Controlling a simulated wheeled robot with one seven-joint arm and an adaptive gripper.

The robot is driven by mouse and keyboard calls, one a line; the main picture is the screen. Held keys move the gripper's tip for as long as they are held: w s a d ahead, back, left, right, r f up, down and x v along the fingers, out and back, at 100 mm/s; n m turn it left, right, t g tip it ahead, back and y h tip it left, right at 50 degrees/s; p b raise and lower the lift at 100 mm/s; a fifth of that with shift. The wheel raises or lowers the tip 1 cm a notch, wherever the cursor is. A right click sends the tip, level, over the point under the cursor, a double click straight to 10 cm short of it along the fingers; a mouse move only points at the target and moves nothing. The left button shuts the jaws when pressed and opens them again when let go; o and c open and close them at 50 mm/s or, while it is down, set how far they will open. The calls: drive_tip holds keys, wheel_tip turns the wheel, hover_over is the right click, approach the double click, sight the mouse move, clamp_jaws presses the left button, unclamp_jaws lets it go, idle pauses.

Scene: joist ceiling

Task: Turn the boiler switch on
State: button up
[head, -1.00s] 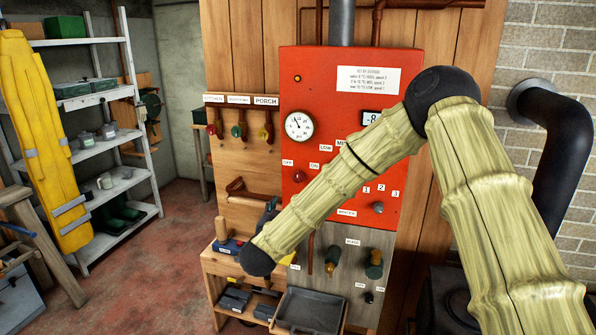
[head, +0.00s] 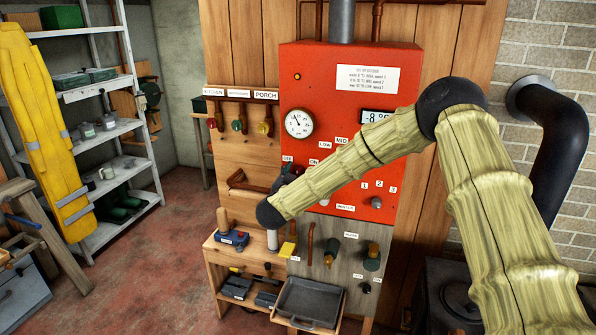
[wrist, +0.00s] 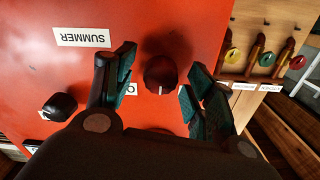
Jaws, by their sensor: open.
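The red boiler panel (head: 330,75) fills the upper middle of the head view. Its OFF label (head: 287,158) and ON label (head: 313,162) show beside my gripper (head: 287,172). The switch knob between these labels is hidden behind my gripper in the head view. In the wrist view, which is upside down, a round dark red knob (wrist: 160,73) with a pale mark at its lower edge sits between my open fingers. The fingers stand apart from it on both sides. A partly hidden label (wrist: 131,88) lies beside it.
A black knob (wrist: 59,106) and a SUMMER label (wrist: 82,37) are near the left finger in the wrist view. Several coloured valves (head: 238,125) hang left of the panel. A grey tray (head: 310,302) and a low bench (head: 215,255) stand below.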

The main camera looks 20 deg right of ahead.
drive_tip(key=shift+w+d, duration=0.2)
drive_tip(key=shift+w, duration=0.1)
drive_tip(key=c, duration=1)
